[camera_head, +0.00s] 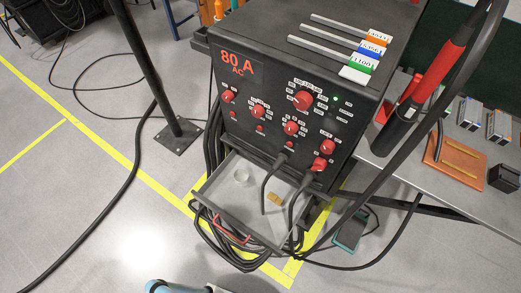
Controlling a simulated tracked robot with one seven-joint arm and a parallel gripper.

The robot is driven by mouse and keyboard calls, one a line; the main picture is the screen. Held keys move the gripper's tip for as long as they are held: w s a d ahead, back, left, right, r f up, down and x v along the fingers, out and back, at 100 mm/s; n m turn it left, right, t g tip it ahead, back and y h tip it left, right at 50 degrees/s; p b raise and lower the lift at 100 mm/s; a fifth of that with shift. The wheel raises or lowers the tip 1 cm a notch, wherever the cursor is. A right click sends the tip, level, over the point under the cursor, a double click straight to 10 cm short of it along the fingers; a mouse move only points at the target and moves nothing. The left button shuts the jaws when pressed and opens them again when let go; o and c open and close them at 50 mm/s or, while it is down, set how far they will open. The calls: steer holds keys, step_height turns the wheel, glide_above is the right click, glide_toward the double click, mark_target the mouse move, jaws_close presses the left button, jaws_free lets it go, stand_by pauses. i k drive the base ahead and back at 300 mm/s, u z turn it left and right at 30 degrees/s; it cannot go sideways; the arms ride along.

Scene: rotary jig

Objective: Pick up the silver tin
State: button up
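A small round silver-grey tin (242,176) stands in the back left part of an open grey drawer (212,200). The drawer sticks out below the front panel of a black welding machine (268,98). The tin is pale and small, so its details are hard to make out. A small tan-yellow block (275,199) lies in the same drawer, to the right of the tin and apart from it. My gripper is not in view. Only a piece of what looks like my arm shows at the bottom edge, well below the drawer.
Black cables (265,186) run from the machine's front down over the drawer's right side. More cables hang at the drawer's front. A black post (148,75) stands left. A grey bench (410,165) with an orange-brown plate (457,165) is right. Floor at left is mostly open.

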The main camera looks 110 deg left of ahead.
mark_target(241, 176)
steer(key=k, duration=1.05)
steer(key=u, duration=0.65)
steer(key=k, duration=0.55)
steer(key=u, duration=1.8)
steer(key=i, duration=0.65)
steer(key=z, duration=0.05)
steer(key=k, duration=0.4)
steer(key=u, duration=0.05)
